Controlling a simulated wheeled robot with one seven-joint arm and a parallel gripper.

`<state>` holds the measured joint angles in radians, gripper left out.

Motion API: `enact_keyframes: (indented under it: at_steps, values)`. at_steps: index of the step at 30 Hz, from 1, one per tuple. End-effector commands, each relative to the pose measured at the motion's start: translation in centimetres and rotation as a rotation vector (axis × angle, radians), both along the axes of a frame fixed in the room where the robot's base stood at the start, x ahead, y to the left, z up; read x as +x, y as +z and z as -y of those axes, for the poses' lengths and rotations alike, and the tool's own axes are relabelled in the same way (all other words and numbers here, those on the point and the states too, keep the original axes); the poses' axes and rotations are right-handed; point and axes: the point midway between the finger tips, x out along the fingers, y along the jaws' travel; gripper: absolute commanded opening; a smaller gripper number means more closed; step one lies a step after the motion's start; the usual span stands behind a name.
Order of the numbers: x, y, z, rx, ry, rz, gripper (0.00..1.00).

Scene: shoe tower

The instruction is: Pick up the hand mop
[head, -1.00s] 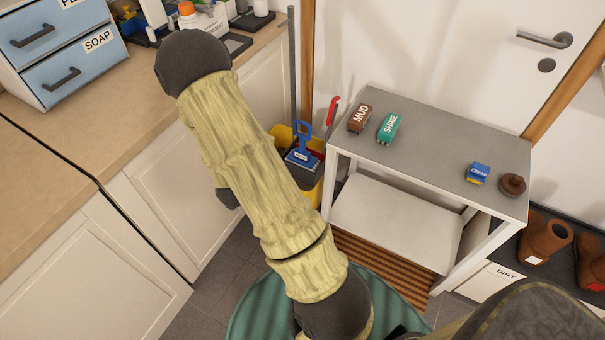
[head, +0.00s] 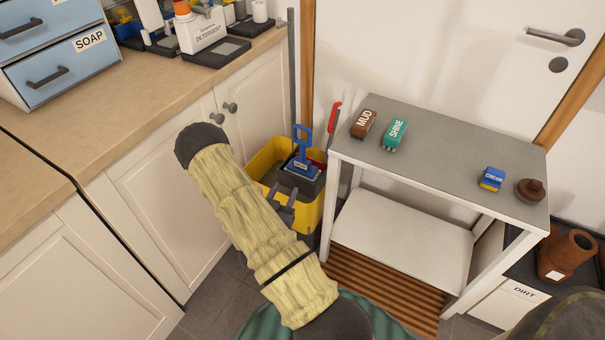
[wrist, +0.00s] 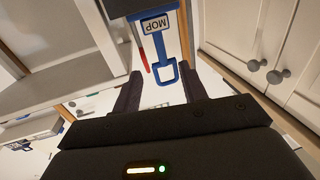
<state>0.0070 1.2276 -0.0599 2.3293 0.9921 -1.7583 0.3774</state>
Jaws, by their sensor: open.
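The hand mop (head: 303,140) has a blue loop handle and a blue block with a white label. It stands upright in a dark holder (head: 305,180) at the yellow bucket (head: 316,210), so its lower part is hidden. In the wrist view the mop (wrist: 163,72) appears upside down, with its MOP label readable. My gripper (wrist: 162,84) is open and empty. The loop handle shows between its two dark fingers in that view. I cannot tell how far the fingers are from it. My arm hides part of the area left of the bucket in the head view.
A red-handled tool (head: 334,118) stands close to the mop's right. A grey pole (head: 292,75) rises behind the bucket. White cabinets (head: 185,195) border the left, and a grey-topped bench (head: 440,150) with small shoe-care items borders the right.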

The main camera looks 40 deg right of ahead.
Motion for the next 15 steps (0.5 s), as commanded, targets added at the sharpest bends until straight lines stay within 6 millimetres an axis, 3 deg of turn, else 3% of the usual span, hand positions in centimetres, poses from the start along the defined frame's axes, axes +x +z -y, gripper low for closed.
enact_keyframes:
  at_steps: [15]
  values:
    - [4.8, 0.0, 7.6, -0.002, -0.002, 0.002, 0.43]
